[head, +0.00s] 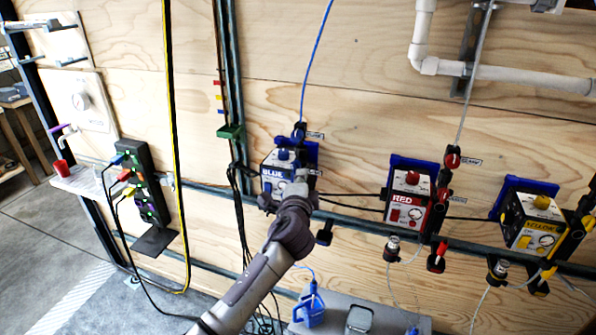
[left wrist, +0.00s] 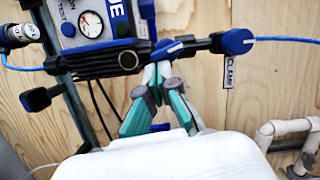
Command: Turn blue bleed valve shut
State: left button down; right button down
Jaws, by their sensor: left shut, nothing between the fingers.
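The blue filter unit (head: 276,168) is on the plywood wall, left of the red and yellow ones. In the left wrist view its gauge face (left wrist: 85,22) is at the upper left. A blue valve handle (left wrist: 168,48) sits on the dark pipe beside the unit; I cannot tell for sure that it is the bleed valve. My left gripper (head: 300,186) is at the unit's lower right. In the left wrist view its teal-padded fingers (left wrist: 158,74) are shut and empty, their tips right at this handle; contact is unclear. My right gripper is not in view.
A blue fitting (left wrist: 237,42) carries the blue hose beside a clamp tag. The red unit (head: 408,200) and yellow unit (head: 532,222) are to the right. A black power strip (head: 142,180) is at the left. A blue jug (head: 312,308) stands below.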

pick_arm(q)
jog(key=shift+a+f+m+b, duration=0.15)
jog(key=shift+m+b, duration=0.25)
jog(key=shift+m, duration=0.5)
dwell(0.3)
